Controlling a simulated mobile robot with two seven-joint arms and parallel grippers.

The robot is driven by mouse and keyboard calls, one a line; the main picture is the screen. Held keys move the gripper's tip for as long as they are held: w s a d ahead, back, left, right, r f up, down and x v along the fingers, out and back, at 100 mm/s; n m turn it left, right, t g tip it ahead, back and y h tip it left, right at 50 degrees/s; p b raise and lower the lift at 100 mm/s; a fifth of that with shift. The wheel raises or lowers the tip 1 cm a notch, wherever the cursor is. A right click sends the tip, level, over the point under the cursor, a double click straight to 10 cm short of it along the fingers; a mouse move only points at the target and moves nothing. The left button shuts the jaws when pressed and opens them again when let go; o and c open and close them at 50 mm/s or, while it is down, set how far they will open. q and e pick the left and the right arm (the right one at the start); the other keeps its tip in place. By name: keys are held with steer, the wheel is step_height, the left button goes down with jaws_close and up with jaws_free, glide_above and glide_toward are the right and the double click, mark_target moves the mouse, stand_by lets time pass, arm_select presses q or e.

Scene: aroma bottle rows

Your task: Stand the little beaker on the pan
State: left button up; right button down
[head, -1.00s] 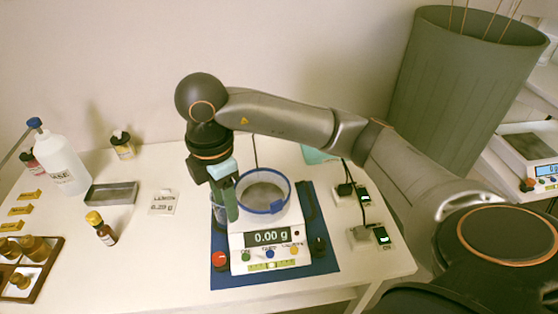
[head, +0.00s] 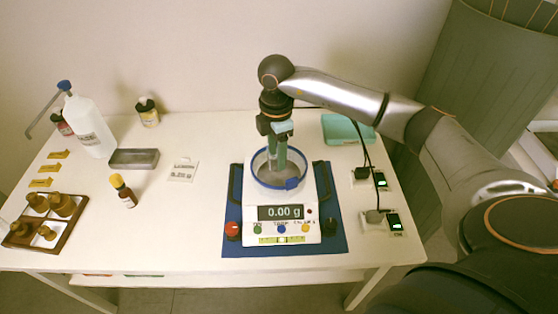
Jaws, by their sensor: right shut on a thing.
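The scale (head: 287,232) stands on a blue mat and its display reads 0.00 g. Its pan (head: 268,181) lies inside a clear ring with a blue rim (head: 292,184). My right gripper (head: 276,163) points down inside the ring, over the pan, and is shut on the little beaker (head: 271,160). The beaker is small and clear and mostly hidden by the green fingers. Whether its base touches the pan cannot be told. My left gripper is not in view.
Brown bottles stand in a wooden tray (head: 68,232) at left. Power adapters (head: 376,217) and a teal item (head: 347,129) are at right.

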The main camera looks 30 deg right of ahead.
steer(key=shift+w+d+f, duration=0.2)
steer(key=shift+d+f, duration=0.15)
steer(key=shift+f, duration=0.25)
steer(key=shift+w+d+f, duration=0.1)
steer(key=shift+d+f, duration=0.05)
steer(key=shift+f, duration=1.55)
steer(key=shift+f, duration=0.1)
steer(key=shift+f, duration=0.15)
steer(key=shift+c, duration=1.5)
jaws_free()
step_height(320, 180, up, 13)
steer(key=shift+f, duration=0.2)
